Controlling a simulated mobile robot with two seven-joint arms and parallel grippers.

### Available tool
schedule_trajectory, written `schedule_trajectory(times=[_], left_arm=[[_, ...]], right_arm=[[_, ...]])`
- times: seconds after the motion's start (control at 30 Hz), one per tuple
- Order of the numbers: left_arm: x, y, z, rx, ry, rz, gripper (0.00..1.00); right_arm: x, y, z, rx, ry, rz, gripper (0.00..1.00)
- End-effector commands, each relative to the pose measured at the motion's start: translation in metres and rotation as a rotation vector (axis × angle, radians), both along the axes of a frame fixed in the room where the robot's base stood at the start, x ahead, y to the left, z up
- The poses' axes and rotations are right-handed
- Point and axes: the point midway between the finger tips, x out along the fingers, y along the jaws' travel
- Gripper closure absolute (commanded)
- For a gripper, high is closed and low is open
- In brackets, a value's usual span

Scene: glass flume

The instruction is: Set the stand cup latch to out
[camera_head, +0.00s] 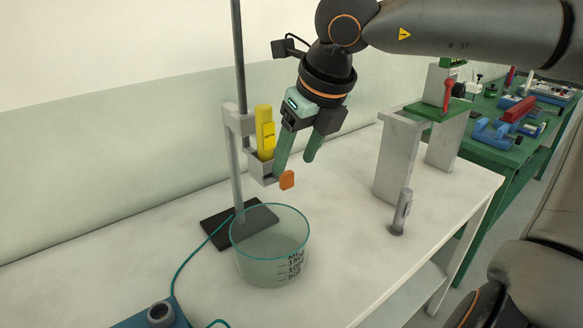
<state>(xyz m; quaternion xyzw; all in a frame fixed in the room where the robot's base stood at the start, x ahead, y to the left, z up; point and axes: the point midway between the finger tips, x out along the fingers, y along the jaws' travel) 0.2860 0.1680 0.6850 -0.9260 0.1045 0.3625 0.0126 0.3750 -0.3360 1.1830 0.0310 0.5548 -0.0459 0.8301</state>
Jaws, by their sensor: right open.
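The stand has a tall dark rod and a grey post (234,160) on a black base plate (240,225). A small grey cup (262,167) is mounted on the post, with a yellow device (265,132) upright in it. An orange tab (287,180), which looks like the cup latch, sticks out at the cup's lower right. My right gripper (296,166) is open, with green fingers pointing down just above the orange tab. One fingertip is close to the tab and overlaps the cup's edge; I cannot tell whether it touches. My left gripper is not in view.
A glass beaker (270,250) stands in front of the stand on the white bench (345,240). A blue device (155,315) with a cable is at the lower left. Grey uprights (398,160) and a small grey post (402,212) stand to the right. A green table (490,145) is behind.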

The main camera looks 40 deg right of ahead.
Motion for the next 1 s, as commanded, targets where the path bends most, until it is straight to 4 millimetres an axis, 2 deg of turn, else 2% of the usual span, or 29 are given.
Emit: schedule_trajectory(times=[0.03, 0.2, 0.4, 0.57, 1.0], left_arm=[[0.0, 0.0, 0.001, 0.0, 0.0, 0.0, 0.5], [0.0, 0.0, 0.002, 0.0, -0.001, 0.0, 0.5], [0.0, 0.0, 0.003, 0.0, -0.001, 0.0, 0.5], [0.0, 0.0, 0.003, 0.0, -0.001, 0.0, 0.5], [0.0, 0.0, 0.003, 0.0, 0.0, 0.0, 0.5]], right_arm=[[-0.004, 0.0, 0.013, 0.0, -0.007, -0.002, 0.38], [-0.018, 0.002, 0.046, -0.002, -0.004, -0.002, 0.38], [-0.028, 0.003, 0.07, -0.001, -0.001, -0.001, 0.38], [-0.032, 0.003, 0.076, -0.001, 0.001, 0.001, 0.38], [-0.031, 0.003, 0.076, -0.001, 0.001, 0.001, 0.38]])
